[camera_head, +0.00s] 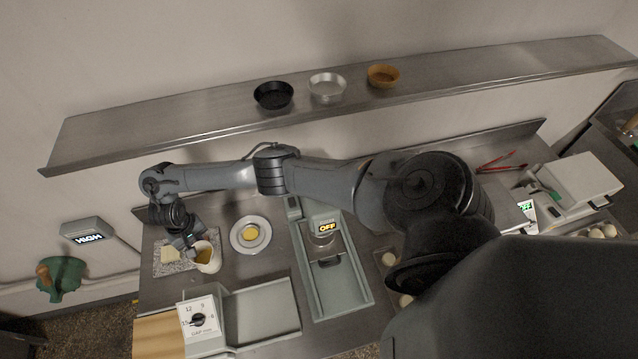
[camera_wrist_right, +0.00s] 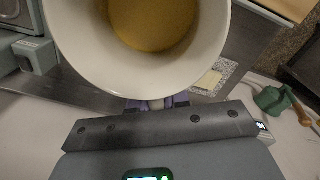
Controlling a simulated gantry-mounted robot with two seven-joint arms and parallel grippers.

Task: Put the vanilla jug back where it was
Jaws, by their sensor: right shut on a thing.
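The vanilla jug (camera_head: 207,262) is a white open-topped vessel with amber-yellow liquid inside, at the left of the counter in the head view. My right gripper (camera_head: 190,247) is shut on its side, on the jug's left. In the right wrist view the jug (camera_wrist_right: 75,50) fills the top middle, close up, and the gripper (camera_wrist_right: 158,103) meets its near wall. The jug looks roughly upright. I cannot tell whether its base touches the counter. My left gripper is not in view.
A speckled slab (camera_head: 168,269) with a pale block lies left of the jug. A white plate (camera_head: 240,246) with a yellow disc is to its right. A dial box (camera_head: 199,318) and grey tray (camera_head: 262,312) stand in front.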

